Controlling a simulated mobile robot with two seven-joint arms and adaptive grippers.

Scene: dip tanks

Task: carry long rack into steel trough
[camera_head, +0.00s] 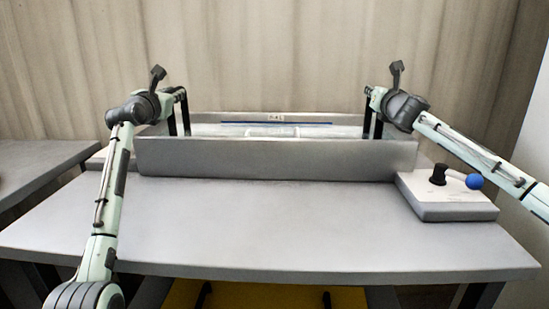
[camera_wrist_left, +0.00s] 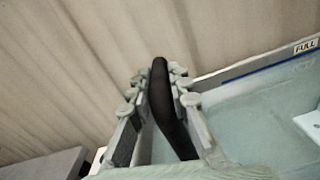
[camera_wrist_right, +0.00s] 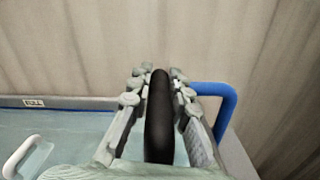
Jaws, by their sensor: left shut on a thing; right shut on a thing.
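The steel trough (camera_head: 275,163) stands across the back of the table, with pale liquid inside and a blue line along its far wall. My left gripper (camera_head: 181,94) is shut on a black upright handle (camera_head: 186,118) of the long rack, at the trough's left end. The handle also shows between the fingers in the left wrist view (camera_wrist_left: 163,100). My right gripper (camera_head: 371,96) is shut on the other black handle (camera_head: 367,123) at the right end, seen also in the right wrist view (camera_wrist_right: 159,115). The handles run down behind the front wall, which hides the rack's body.
A pale block (camera_head: 438,197) with a blue-knobbed lever (camera_head: 474,181) sits right of the trough. A blue bent bar (camera_wrist_right: 230,108) shows beside my right gripper. White fittings (camera_wrist_left: 312,122) show inside the trough. The table front (camera_head: 270,230) is clear.

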